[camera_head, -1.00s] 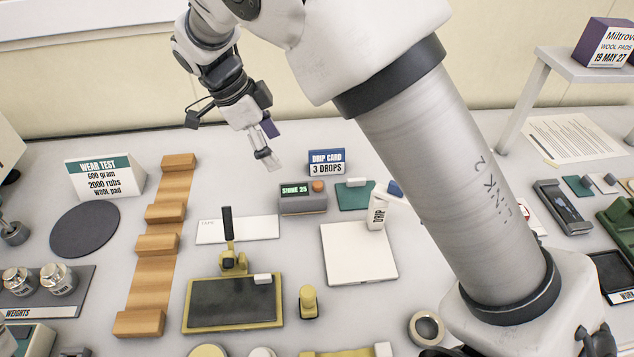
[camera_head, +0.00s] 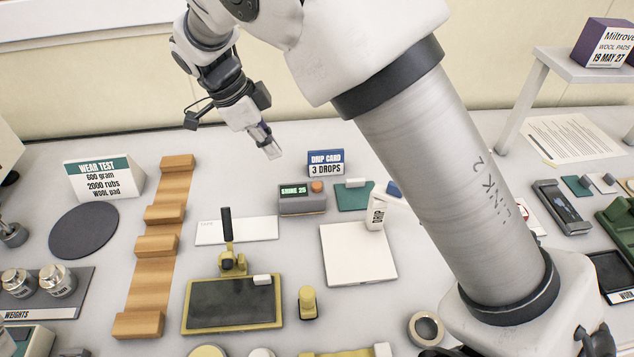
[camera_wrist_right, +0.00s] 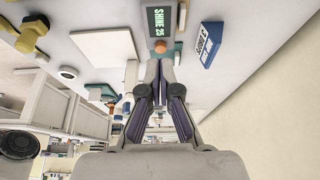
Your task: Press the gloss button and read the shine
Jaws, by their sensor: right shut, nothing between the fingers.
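The gloss meter (camera_head: 302,205) is a small grey box in the middle of the table. Its green display (camera_head: 293,190) reads "SHINE 25", and an orange button (camera_head: 317,186) sits at its right end. In the right wrist view the display (camera_wrist_right: 158,22) and the orange button (camera_wrist_right: 160,46) lie just past the fingertips. My right gripper (camera_head: 272,151) is shut and empty, held above the table behind and to the left of the meter, apart from the button. It also shows in the right wrist view (camera_wrist_right: 160,72). My left gripper is not in view.
A blue "DRIP CARD 3 DROPS" sign (camera_head: 326,163) stands behind the meter. A green pad (camera_head: 354,198) and a white bottle (camera_head: 376,214) are to its right, with a white square (camera_head: 357,254) in front. A white strip (camera_head: 252,230) lies to the left.

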